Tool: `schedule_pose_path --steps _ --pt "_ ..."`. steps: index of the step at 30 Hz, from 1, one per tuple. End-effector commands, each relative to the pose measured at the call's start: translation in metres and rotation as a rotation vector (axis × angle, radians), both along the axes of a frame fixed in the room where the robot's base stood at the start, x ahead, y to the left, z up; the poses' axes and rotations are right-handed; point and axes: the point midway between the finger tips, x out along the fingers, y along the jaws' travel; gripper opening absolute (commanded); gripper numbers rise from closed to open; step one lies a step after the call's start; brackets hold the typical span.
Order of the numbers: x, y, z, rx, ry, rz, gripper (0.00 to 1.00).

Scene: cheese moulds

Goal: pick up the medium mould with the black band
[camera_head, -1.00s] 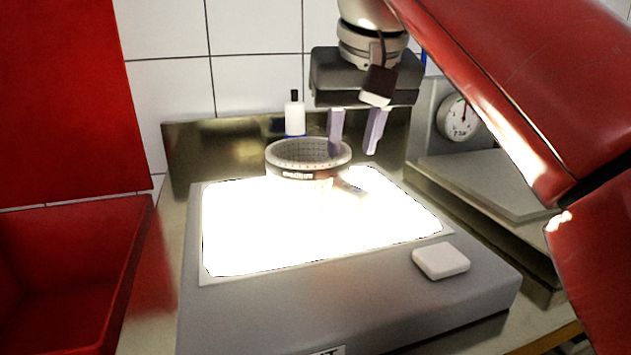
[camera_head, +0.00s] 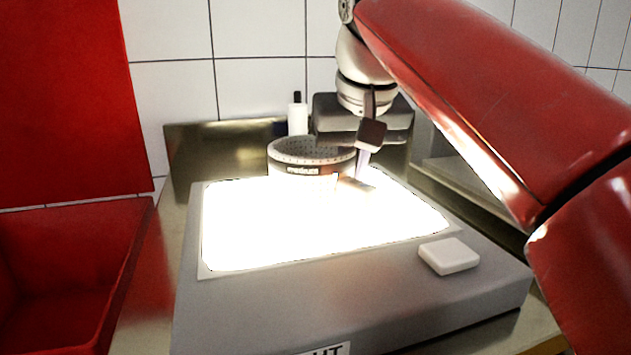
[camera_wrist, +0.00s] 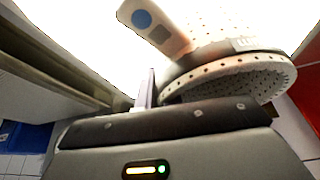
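The medium mould (camera_head: 292,153) is a pale, perforated round cup with a black band lettered "medium" (camera_head: 303,170). It stands upright at the back of the glowing panel. My gripper (camera_head: 350,165) is down at its right rim. One finger is just outside the right wall; the other is hidden, so I cannot tell whether the wall is pinched. In the wrist view the mould (camera_wrist: 240,78) is right of centre, with the visible finger (camera_wrist: 147,90) close by its left edge.
The glowing panel (camera_head: 300,230) is set in a grey housing with a white block (camera_head: 448,256) at its right. A flat piece with a blue dot (camera_wrist: 150,24) lies near the mould. A white bottle (camera_head: 297,118) stands behind; a red bin (camera_head: 60,270) is left.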

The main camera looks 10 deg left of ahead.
Motion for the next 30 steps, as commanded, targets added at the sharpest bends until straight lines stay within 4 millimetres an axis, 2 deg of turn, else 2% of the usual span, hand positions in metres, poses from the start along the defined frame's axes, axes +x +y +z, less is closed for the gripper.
schedule_pose_path --steps 10,13,17,24,30 --pt "0.0 0.0 0.0 0.0 0.0 0.0 0.0" --pt "0.0 0.0 0.006 0.0 -0.001 0.0 0.0" --pt "0.0 0.001 0.027 0.003 -0.002 0.002 0.0" --pt "0.0 0.001 0.079 0.002 -0.001 0.002 0.0" --pt "0.0 0.001 0.098 0.001 -0.001 0.001 0.0"
